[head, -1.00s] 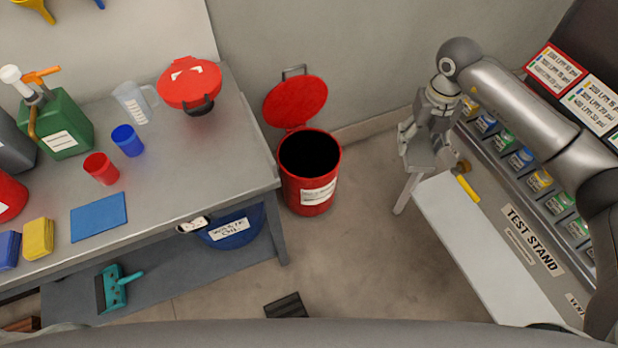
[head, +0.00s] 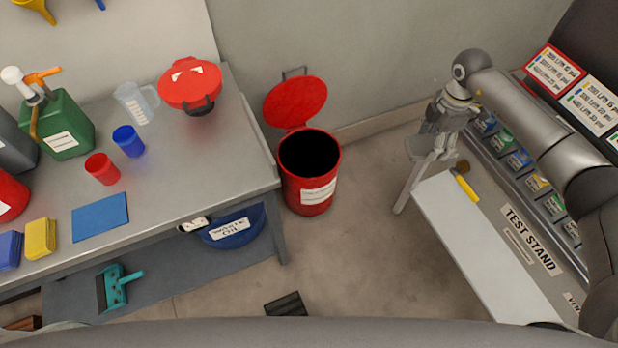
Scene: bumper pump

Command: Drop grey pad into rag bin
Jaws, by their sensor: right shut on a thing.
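The rag bin (head: 310,195) is a red round can with a white label on the floor, right of the workbench. Its red lid (head: 295,103) stands tipped back and its dark mouth is open. My right gripper (head: 433,148) is right of the bin, above the corner of the test stand. My left gripper is not in view.
The grey workbench (head: 170,190) at left carries a green jug (head: 62,128), cups, a red funnel (head: 190,85) and coloured pads. The test stand (head: 485,255) at right holds a yellow-handled brush (head: 465,186).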

